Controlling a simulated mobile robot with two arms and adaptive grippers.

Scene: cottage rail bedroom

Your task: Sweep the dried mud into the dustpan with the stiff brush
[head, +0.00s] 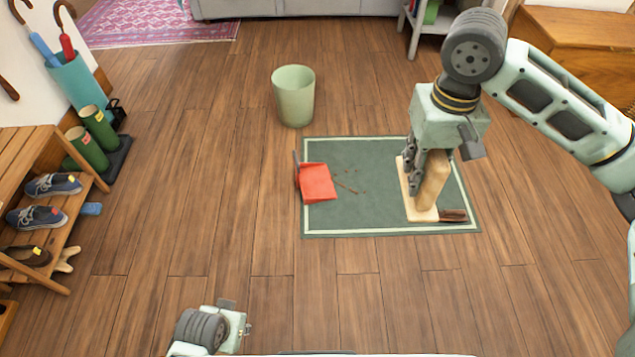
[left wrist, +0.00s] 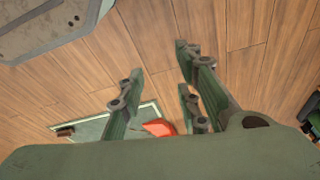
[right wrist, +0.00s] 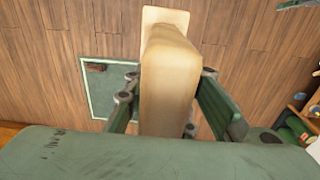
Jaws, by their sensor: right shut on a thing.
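My right gripper (head: 428,175) is shut on a tan wooden block with a pale flat plate (right wrist: 168,80), held upright above the mat. I cannot tell whether this is the stiff brush. A small dark brown piece, perhaps brush-like (head: 453,215), lies apart on the mat's front right corner; it also shows in the right wrist view (right wrist: 97,67). The red dustpan (head: 317,183) lies at the mat's left edge, its dark handle pointing up-left. Dried mud specks (head: 346,182) lie just right of it. My left gripper (left wrist: 155,85) is open and empty, away from the mat.
The green mat (head: 365,215) has a pale border. A pale green bin (head: 294,95) stands behind it. A wooden shoe rack (head: 75,225), green boots (head: 97,127) and an umbrella stand (head: 76,85) line the left. The floor before the mat is clear.

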